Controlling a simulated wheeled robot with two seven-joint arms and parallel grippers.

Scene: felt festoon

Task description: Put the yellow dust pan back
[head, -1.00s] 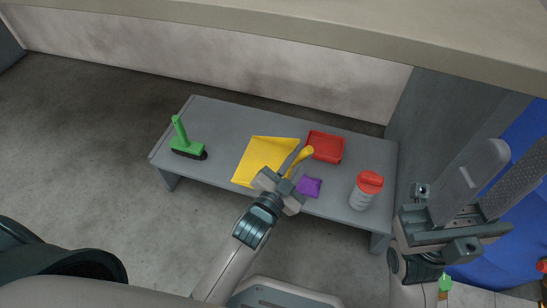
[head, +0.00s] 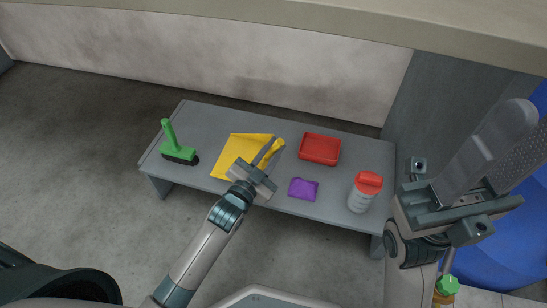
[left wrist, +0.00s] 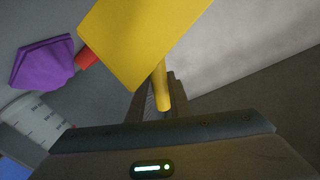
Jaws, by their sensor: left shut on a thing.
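The yellow dust pan (head: 238,152) is over the left-middle part of the low grey table (head: 225,114), its flat pan toward the left. My left gripper (head: 266,160) is shut on its yellow handle (head: 277,147). In the left wrist view the pan (left wrist: 140,40) fills the top middle, and its handle (left wrist: 160,86) runs down between the fingers. I cannot tell whether the pan touches the table top. My right gripper (head: 497,160) is raised at the right, empty, with its fingers apart.
A green brush (head: 177,150) stands at the table's left end. A red tray (head: 320,149), a purple pouch (head: 303,189) and a red-lidded shaker (head: 364,194) are to the right of the pan. A wall is behind the table and a grey panel (head: 440,120) is at its right.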

